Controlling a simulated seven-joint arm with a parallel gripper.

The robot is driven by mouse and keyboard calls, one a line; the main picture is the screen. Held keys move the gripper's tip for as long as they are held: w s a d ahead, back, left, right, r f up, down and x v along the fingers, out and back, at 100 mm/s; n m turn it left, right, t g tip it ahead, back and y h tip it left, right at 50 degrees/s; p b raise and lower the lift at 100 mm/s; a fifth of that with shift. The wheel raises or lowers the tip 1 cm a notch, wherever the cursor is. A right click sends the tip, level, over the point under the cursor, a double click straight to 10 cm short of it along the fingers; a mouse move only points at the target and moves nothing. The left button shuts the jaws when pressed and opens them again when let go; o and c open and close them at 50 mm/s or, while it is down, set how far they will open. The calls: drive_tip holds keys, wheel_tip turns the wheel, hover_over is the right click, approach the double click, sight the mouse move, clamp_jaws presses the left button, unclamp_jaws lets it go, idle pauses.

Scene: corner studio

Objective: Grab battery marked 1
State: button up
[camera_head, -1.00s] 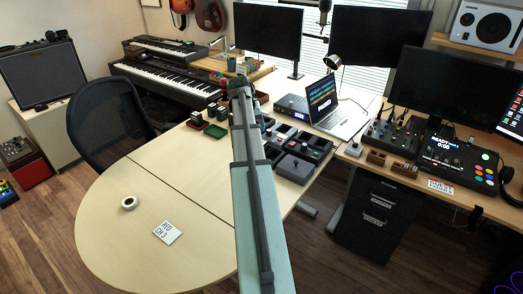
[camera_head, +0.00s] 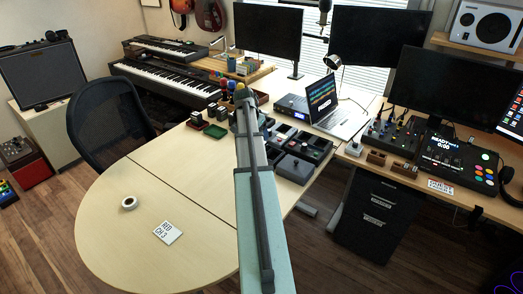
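My arm reaches from the bottom middle across the table (camera_head: 150,205) to the equipment at its far end. My gripper lies at or behind the arm's far tip, and its fingers cannot be made out. Small dark upright blocks, possibly batteries, include one (camera_head: 196,117) by a red tray and one (camera_head: 221,114) by a green tray (camera_head: 215,131). No number is legible on them, so I cannot tell which is marked 1. Dark devices (camera_head: 294,168) with square tops stand right of my arm, which hides part of that area.
A white card (camera_head: 167,232) reading "RED CH 3" and a tape roll (camera_head: 129,203) lie on the near table. An open laptop (camera_head: 328,107) stands right of the arm, and a chair (camera_head: 105,125) at left. The near left tabletop is mostly clear.

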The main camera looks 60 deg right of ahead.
drive_tip(key=shift+w+x, duration=0.1)
drive_tip(key=shift+x, duration=1.9)
drive_tip(key=shift+w+x, duration=0.15)
drive_tip(key=shift+x, duration=1.9)
drive_tip(key=shift+c, duration=0.3)
drive_tip(key=c, duration=1.2)
